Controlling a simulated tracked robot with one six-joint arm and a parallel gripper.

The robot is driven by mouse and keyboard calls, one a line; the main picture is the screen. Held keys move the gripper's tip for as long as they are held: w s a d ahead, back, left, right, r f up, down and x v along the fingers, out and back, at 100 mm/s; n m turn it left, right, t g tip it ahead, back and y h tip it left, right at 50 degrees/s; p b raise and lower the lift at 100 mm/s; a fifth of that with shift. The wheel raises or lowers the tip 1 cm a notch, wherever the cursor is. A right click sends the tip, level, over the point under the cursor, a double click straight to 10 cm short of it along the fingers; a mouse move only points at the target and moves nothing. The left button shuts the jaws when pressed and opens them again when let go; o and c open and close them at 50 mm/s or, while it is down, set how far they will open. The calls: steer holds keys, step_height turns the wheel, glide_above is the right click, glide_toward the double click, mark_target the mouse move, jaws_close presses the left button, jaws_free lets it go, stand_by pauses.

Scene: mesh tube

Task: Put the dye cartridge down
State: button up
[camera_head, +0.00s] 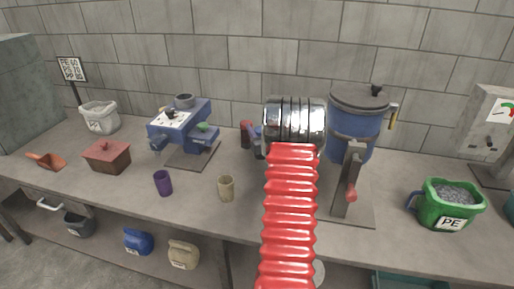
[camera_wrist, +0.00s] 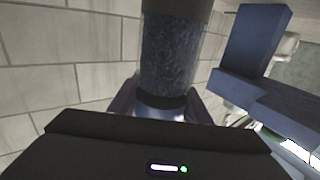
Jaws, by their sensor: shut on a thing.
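The dye cartridge (camera_wrist: 170,48), a clear cylinder with dark, streaky contents and a brownish end, stands out from my gripper (camera_wrist: 165,102) in the wrist view. My gripper is shut on it, with a dark finger on each side of its near end. In the head view my arm hides most of the gripper (camera_head: 257,138). A small reddish-brown piece (camera_head: 246,132) shows just left of it, and I cannot tell whether that is part of the cartridge.
A blue machine (camera_head: 180,128) stands left on the bench (camera_head: 110,190); a blue hopper machine (camera_head: 356,120) stands right of my arm. Bench front-left is clear.

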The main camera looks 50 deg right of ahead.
steer(key=shift+f, duration=1.15)
steer(key=shift+f, duration=1.95)
steer(key=o, duration=1.5)
